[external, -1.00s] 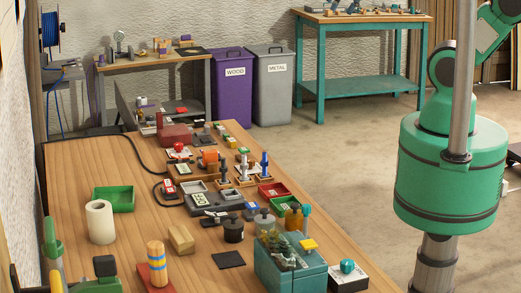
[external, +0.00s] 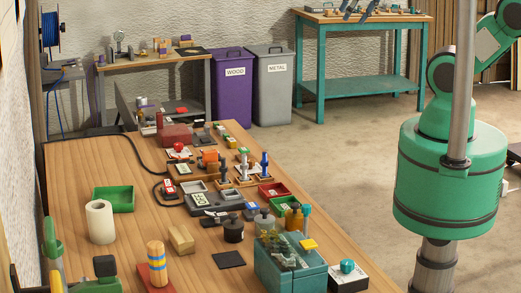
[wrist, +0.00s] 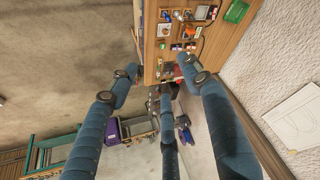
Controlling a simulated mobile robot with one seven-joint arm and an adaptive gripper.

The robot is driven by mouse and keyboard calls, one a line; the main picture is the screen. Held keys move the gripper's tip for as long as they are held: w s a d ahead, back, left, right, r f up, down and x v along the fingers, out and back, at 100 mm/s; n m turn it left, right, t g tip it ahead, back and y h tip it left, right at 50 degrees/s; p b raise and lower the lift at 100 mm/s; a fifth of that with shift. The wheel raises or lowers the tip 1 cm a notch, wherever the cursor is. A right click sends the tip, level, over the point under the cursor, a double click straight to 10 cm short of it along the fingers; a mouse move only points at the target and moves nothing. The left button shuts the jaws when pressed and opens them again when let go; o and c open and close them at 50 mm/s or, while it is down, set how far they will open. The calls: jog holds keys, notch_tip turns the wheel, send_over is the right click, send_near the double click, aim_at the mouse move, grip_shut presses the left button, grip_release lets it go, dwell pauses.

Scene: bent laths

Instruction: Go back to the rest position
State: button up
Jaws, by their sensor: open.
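My gripper (wrist: 158,68) shows in the wrist view with its blue jointed fingers spread apart. It is open, and nothing is held between the fingers. It is high above the floor, and the workbench (wrist: 148,35) lies below and beyond the fingertips. In the external view, my green arm stands right of the workbench (external: 75,165). Its upper link reaches out of the frame at the top right. Dark finger-like tips show at the top edge, in front of the far teal table (external: 368,71); the rest of my gripper is out of frame there.
The workbench holds a green tray (external: 114,199), a white roll (external: 100,222), a wooden block (external: 181,239), a teal box (external: 290,272) and several small parts. A purple bin (external: 232,92) and a grey bin (external: 272,90) stand behind. The floor between bench and teal table is clear.

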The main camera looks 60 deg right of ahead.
notch_tip(320, 180, down, 10)
jog(key=b, duration=0.9)
